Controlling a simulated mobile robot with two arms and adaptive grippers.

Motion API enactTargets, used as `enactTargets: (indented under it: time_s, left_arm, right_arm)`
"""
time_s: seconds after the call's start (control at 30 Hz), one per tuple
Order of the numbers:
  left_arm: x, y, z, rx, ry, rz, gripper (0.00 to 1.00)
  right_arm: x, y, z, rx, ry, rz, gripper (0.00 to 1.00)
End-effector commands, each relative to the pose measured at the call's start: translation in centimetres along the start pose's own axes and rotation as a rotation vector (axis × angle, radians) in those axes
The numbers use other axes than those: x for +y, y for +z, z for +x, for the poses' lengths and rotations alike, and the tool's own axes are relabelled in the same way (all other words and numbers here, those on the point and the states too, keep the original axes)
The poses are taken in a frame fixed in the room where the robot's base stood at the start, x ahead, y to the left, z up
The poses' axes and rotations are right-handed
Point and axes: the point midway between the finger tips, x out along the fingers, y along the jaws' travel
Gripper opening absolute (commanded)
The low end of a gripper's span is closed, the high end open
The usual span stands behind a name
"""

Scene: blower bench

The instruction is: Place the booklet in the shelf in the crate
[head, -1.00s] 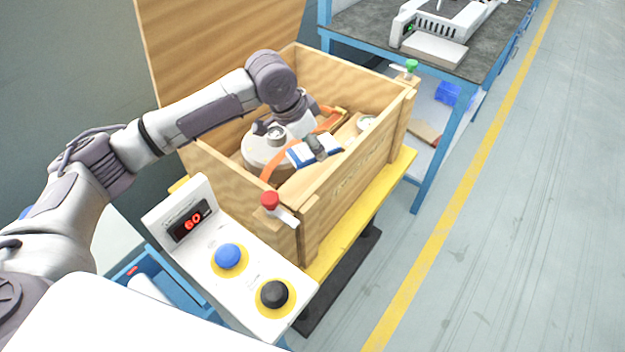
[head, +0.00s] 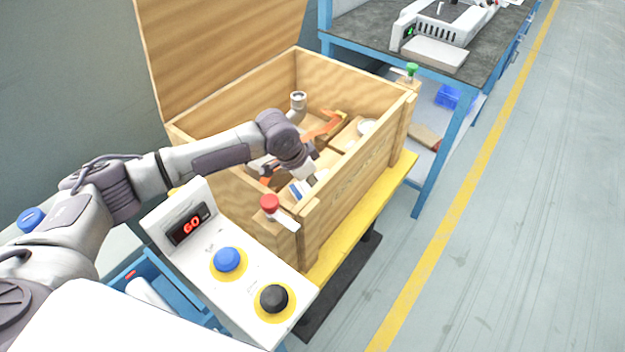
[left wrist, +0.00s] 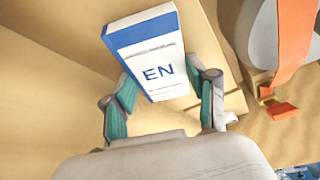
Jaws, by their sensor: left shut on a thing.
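The wooden crate (head: 352,188) stands open on a yellow platform. My left gripper (head: 308,182) is inside it, low near the front corner, shut on the white and blue booklet (head: 296,190). In the left wrist view the booklet (left wrist: 156,58) shows "EN" on its face and lies between the two teal-padded fingers of the gripper (left wrist: 162,88). Bare wooden walls and a ledge surround it. The arm and crate wall hide part of the booklet in the head view; I cannot tell whether it touches the wood below. My right gripper is not in view.
A machine with an orange strap (head: 328,128) sits in the crate, partly behind my arm. The crate's lid (head: 215,50) stands up at the back. Red (head: 269,203) and green (head: 411,70) knobbed clamps sit at its corners. A control panel (head: 228,262) stands in front.

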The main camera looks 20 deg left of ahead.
Motion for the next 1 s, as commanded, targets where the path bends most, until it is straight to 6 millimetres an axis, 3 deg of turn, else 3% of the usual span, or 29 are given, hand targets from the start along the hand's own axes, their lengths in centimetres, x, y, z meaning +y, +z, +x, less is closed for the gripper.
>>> enactTargets:
  time_s: [0.13, 0.17, 0.3, 0.67, 0.77, 1.0]
  left_arm:
    - [0.0, 0.1, 0.2, 0.000, 0.001, 0.000, 0.22]
    - [0.0, 0.1, 0.2, 0.000, 0.000, 0.000, 0.61]
    - [0.0, 0.1, 0.2, 0.000, 0.000, 0.000, 0.83]
    - [0.0, -0.1, -0.1, 0.001, -0.001, 0.001, 0.83]
    - [-0.1, -0.1, -1.2, 0.002, -0.001, 0.001, 0.83]
    - [-0.1, -0.1, -6.2, 0.003, -0.003, 0.001, 0.83]
  right_arm:
    - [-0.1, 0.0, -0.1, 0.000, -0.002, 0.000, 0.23]
    - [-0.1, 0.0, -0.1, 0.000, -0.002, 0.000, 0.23]
    - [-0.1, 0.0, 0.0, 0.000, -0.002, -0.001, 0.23]
    - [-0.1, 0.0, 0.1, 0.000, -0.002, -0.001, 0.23]
    - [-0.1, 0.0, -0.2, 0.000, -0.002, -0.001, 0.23]
    - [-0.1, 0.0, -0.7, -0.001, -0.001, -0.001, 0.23]
